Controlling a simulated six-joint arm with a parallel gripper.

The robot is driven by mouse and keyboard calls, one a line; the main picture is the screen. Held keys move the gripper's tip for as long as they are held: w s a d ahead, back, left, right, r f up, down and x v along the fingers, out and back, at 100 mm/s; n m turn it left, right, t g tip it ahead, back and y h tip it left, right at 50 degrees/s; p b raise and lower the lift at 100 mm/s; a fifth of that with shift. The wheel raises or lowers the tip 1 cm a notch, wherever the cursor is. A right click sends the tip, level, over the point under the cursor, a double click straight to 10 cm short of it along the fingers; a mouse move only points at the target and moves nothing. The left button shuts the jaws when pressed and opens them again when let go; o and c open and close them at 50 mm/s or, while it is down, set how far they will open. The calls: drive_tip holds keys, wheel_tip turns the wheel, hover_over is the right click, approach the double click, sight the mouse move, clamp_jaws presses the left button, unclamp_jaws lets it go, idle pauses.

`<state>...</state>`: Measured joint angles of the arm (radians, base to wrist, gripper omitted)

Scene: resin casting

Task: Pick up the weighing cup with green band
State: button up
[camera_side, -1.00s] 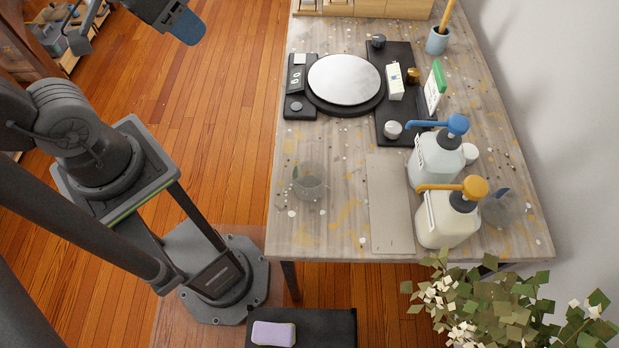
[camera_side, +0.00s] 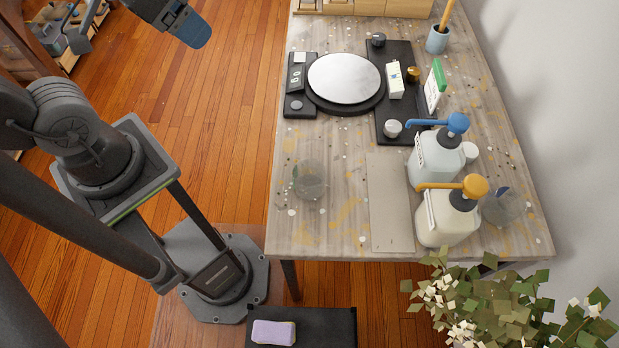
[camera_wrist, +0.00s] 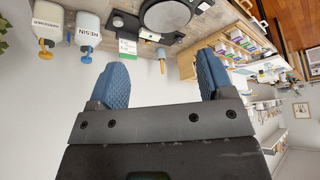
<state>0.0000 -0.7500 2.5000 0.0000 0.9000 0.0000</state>
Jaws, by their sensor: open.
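A clear, see-through cup (camera_side: 309,181) stands on the near left part of the worktable; a green band on it is too faint to make out now. A second clear cup (camera_side: 503,207) with a bluish mark stands at the right, beside the yellow-pump bottle. My gripper shows at the top left of the side view (camera_side: 190,28), off the table's left side and far from both cups. In the wrist view my gripper (camera_wrist: 158,82) has its two blue fingers wide apart with nothing between them. Neither cup can be made out there.
A blue-pump bottle (camera_side: 437,158) and a yellow-pump bottle (camera_side: 445,218) stand right of a flat grey board (camera_side: 390,205). A scale with a round plate (camera_side: 344,79) and a dark mat (camera_side: 391,125) lie farther back. The table around the left cup is mostly clear.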

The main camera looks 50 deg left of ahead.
drive_tip(key=o, duration=0.5)
drive_tip(key=shift+c, duration=0.2)
drive_tip(key=w+a+f+m+t, duration=0.1)
drive_tip(key=w+a+f+m, duration=0.15)
drive_tip(key=w+f, duration=0.65)
drive_tip(key=m+t+h, duration=0.1)
drive_tip(key=m+h, duration=0.6)
drive_tip(key=m, duration=0.1)
approach(304, 179)
drive_tip(key=w, duration=0.2)
drive_tip(key=w+a+r, duration=0.1)
drive_tip(key=w+a, duration=0.1)
drive_tip(key=w, duration=0.1)
drive_tip(key=shift+w+r, duration=0.2)
drive_tip(key=shift+w, duration=0.15)
drive_tip(key=s+d+h, duration=0.1)
drive_tip(key=s+d+f+h, duration=0.1)
drive_tip(key=s, duration=0.1)
drive_tip(key=s+d+h, duration=0.1)
drive_tip(key=s, duration=0.1)
drive_tip(key=shift+f+t, duration=0.35)
drive_tip(key=shift+t, duration=0.05)
drive_tip(key=shift+s+n, duration=0.15)
drive_tip(key=shift+n, duration=0.1)
drive_tip(key=shift+w+d+f, duration=0.2)
drive_tip(key=shift+w+d, duration=0.05)
drive_tip(key=shift+d, duration=0.3)
drive_tip(key=shift+x, duration=3.15)
